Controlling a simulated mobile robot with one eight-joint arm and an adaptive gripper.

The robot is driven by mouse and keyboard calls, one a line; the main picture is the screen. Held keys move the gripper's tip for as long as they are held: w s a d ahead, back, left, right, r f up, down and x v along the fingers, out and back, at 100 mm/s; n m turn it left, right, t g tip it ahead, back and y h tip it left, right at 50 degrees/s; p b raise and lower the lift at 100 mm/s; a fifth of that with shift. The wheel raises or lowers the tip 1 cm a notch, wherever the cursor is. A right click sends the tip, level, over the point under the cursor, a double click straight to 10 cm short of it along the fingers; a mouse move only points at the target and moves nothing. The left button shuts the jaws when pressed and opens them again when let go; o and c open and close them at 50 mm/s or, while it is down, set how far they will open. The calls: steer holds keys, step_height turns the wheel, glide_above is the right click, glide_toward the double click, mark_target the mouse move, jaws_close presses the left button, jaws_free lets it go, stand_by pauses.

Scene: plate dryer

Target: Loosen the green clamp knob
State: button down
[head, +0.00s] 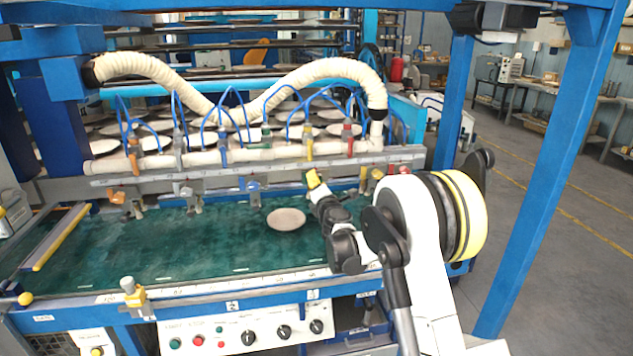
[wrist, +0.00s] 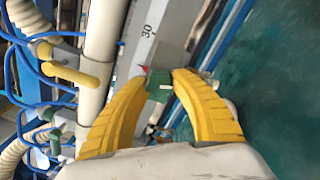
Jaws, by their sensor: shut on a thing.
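The green clamp knob (wrist: 158,84) is between the fingertips of my gripper (wrist: 160,80) in the wrist view. The yellow fingers close in on it from both sides, and a grey clamp block (wrist: 165,57) is just beyond it. In the head view my gripper (head: 313,179) is at the scale rail (head: 220,182) along the back of the green belt. The green knob cannot be made out there behind the fingers.
Blue (head: 250,184), grey (head: 187,193) and orange (head: 117,197) clamps sit along the rail to the left. A white pipe (head: 225,157) with coloured valves and blue hoses runs above it. A round plate (head: 286,219) lies on the green belt (head: 190,245).

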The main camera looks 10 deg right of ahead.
steer(key=shift+n, duration=1.1)
steer(key=c, duration=1)
jaws_free()
steer(key=shift+c, duration=0.2)
steer(key=shift+s, duration=0.1)
steer(key=s, duration=1.1)
steer(key=shift+s, duration=0.4)
